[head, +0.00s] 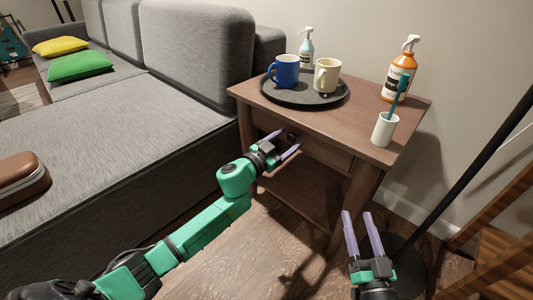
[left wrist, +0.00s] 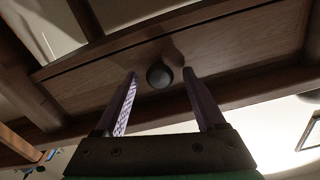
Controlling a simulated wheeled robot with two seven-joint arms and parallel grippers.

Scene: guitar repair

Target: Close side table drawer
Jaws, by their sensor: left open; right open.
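The brown wooden side table (head: 408,108) stands right of the sofa. Its drawer (head: 325,154) is under the top; the front looks close to the frame, but I cannot tell how large any gap is. The drawer front (left wrist: 235,60) fills the upper left wrist view, with a round dark knob (left wrist: 159,75) at its middle. My left gripper (head: 286,139) is open in front of the drawer, its fingers on either side of the knob in the picture; contact cannot be told.
On the table are a dark round tray (head: 304,101) with a blue mug (head: 285,71) and a cream mug (head: 327,75), two spray bottles and a white cup (head: 384,130) with a brush. A black pole (head: 470,155) and its round base stand right of the table. The grey sofa (head: 130,120) is left.

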